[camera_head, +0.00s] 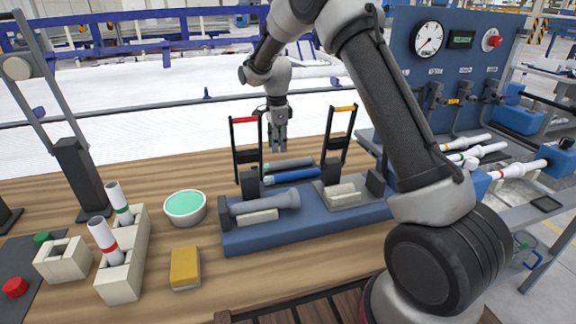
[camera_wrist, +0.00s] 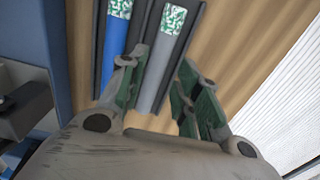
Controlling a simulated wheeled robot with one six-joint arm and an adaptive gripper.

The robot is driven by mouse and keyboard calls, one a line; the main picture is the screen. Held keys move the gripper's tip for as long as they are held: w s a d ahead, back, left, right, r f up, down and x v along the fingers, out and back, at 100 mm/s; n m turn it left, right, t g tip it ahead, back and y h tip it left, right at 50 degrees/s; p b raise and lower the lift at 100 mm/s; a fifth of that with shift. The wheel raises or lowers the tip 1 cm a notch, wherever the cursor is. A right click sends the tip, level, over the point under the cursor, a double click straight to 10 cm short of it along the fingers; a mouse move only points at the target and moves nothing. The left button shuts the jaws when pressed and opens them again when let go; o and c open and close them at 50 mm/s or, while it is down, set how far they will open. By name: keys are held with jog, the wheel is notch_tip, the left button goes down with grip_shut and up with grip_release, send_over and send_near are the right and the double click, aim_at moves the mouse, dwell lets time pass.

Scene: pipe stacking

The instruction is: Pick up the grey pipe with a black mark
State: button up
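My gripper (camera_head: 278,148) points down above the rack at the back of the table. In the wrist view my gripper (camera_wrist: 156,75) is open, its two green-padded fingers apart. A grey pipe (camera_wrist: 156,68) runs between the fingers and shows no visible contact with them. It has a green-and-white patterned patch near its far end; I cannot make out a black mark. In the head view this grey pipe (camera_head: 298,163) lies behind a blue pipe (camera_head: 292,176). The blue pipe (camera_wrist: 113,45) also shows left of the fingers in the wrist view.
Uprights with a red top (camera_head: 244,120) and a yellow top (camera_head: 345,108) flank the pipes. Another grey pipe (camera_head: 264,203) lies on the blue fixture (camera_head: 300,231) in front. A green-filled bowl (camera_head: 185,207) and yellow sponge (camera_head: 185,268) stand left.

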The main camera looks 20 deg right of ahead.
aim_at(278, 163)
jog(key=f, duration=0.8)
jog(key=shift+w+f, duration=0.2)
jog(key=shift+f, duration=0.05)
jog(key=c, duration=0.7)
